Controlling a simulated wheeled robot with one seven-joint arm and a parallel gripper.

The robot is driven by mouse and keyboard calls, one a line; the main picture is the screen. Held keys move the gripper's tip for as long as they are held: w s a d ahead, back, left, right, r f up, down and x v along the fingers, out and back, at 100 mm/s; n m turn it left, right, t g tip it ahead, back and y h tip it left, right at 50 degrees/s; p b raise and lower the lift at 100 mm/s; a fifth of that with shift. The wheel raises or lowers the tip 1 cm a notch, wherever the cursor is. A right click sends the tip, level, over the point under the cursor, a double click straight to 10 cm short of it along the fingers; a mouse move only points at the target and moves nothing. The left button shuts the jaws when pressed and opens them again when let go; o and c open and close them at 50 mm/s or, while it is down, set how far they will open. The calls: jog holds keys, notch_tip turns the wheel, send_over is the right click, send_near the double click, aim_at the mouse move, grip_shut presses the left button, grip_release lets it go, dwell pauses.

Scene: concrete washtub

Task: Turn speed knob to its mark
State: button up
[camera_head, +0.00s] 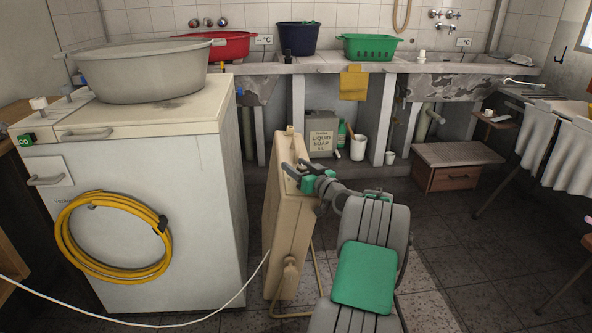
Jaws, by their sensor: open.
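My gripper (297,172) is open at the top of a tall, narrow beige machine (285,225) standing on the floor in the middle. Its dark fingers point left, close to the machine's top edge; I cannot tell if they touch it. A small red spot shows by the fingers. Whatever else lies between or behind them is hidden or too small to tell. A round beige part (290,265) sticks out low on the machine's right face. A pale knob (38,103) stands on the white washing machine (190,215) at left. No label or mark identifies the speed knob.
A grey tub (145,75) sits on the washing machine, and a yellow hose (70,240) hangs on its front. A white cord (215,312) crosses the front. A sink counter with basins lines the back wall. A wooden box (445,177) stands at right; floor around it is clear.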

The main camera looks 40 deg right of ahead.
jog(key=shift+c, duration=0.4)
grip_shut()
